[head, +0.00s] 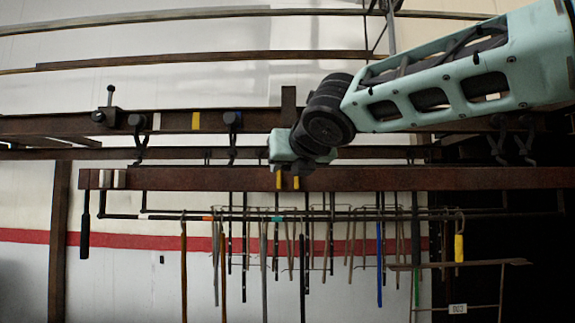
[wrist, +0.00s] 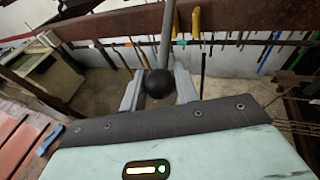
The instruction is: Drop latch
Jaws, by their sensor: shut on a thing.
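In the wrist view a grey rod with a black ball knob (wrist: 158,84), which looks like the latch lever, stands between the two grey fingers of my gripper (wrist: 158,94). The fingers are shut on it, one on each side. The rod runs up out of the picture, past the rusty brown beam (wrist: 232,20). In the head view my gripper (head: 290,163) is at the middle, at the upper edge of the long brown rail (head: 390,179). The knob and fingertips are hidden there by my wrist. Two yellow pieces (head: 278,180) show just below it.
A black knobbed clamp (head: 108,116) sits on the upper beam at left. A black handle (head: 85,225) hangs from the rail's left end. Several thin rods and tools hang below the rail, including a blue one (head: 379,262). Dark hooks (head: 232,135) hang on the upper beam.

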